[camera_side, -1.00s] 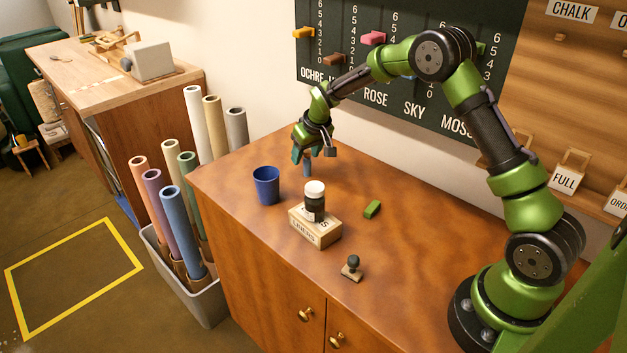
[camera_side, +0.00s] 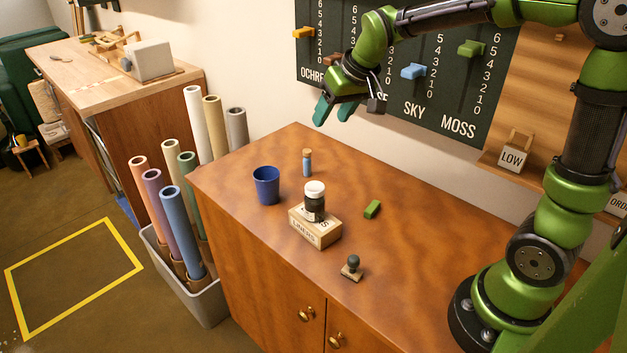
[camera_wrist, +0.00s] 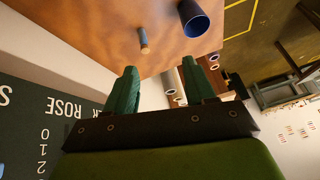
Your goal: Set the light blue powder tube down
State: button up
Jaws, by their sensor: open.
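The light blue powder tube (camera_side: 307,164) stands upright on the wooden cabinet top, behind and to the right of the blue cup (camera_side: 266,186). It has a tan, cork-like top. In the wrist view the tube (camera_wrist: 144,42) shows beyond my fingers, apart from them. My gripper (camera_side: 334,112) is open and empty, raised well above the tube and a little to its right in the side view. Its two teal fingers also show spread apart in the wrist view (camera_wrist: 161,88).
A dark jar (camera_side: 315,204) stands on a wooden block (camera_side: 315,228) nearer the front. A green block (camera_side: 372,209) and a stamp (camera_side: 352,268) lie to the right. The slider board (camera_side: 400,100) hangs behind the cabinet. The right part of the cabinet top (camera_side: 440,230) is clear.

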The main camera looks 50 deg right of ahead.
jog(key=s+a+t+y, duration=0.1)
jog(key=s+a, duration=0.2)
jog(key=s, duration=0.6)
jog(key=s+a+r+m+y, duration=0.1)
jog(key=s+a, duration=0.2)
jog(key=s, duration=0.7)
jog(key=shift+a+t, duration=0.3)
jog(key=shift+t, duration=0.1)
